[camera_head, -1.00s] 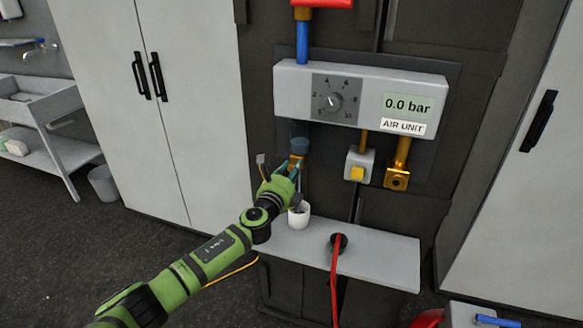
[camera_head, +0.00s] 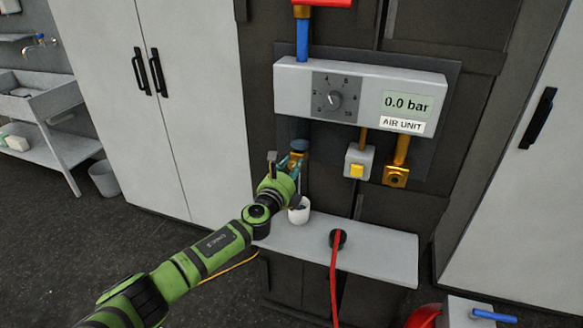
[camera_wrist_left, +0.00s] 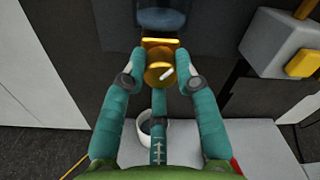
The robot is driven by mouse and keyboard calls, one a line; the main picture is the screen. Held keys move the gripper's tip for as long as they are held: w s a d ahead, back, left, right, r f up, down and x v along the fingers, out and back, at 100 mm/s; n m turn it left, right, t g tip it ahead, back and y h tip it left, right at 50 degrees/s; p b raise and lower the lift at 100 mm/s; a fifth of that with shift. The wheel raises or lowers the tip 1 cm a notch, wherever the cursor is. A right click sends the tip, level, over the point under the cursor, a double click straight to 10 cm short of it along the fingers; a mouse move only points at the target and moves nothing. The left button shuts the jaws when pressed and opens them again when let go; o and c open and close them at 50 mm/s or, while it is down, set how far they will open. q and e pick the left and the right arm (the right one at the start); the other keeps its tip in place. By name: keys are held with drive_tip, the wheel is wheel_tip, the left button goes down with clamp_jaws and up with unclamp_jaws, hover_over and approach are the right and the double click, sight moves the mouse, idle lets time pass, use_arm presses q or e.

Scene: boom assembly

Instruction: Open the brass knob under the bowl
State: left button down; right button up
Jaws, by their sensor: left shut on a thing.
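The brass knob (camera_wrist_left: 160,72) sits under the clear bluish bowl (camera_wrist_left: 163,20), which hangs below the left end of the grey air unit (camera_head: 350,93). A short white mark on the knob's face slants up to the right in the left wrist view. My left gripper (camera_wrist_left: 162,75) has its teal fingers shut on the knob from both sides, with a third finger below. In the head view the left gripper (camera_head: 291,168) hides most of the knob, and the bowl (camera_head: 299,146) shows just above it. My right gripper is not in view.
A white cup (camera_head: 299,213) stands on the grey shelf (camera_head: 380,255) below the gripper. A black fitting with a red hose (camera_head: 335,275) is on the shelf. A yellow button box (camera_head: 358,164) and a brass outlet (camera_head: 397,176) are to the right.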

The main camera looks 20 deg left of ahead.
use_arm(q)
drive_tip(key=c, duration=0.9)
unclamp_jaws()
drive_tip(key=shift+r, duration=0.25)
drive_tip(key=shift+c, duration=0.2)
drive_tip(key=shift+f, duration=0.15)
drive_tip(key=s, duration=1.2)
drive_tip(key=shift+a, duration=0.45)
drive_tip(key=shift+w+f, duration=0.1)
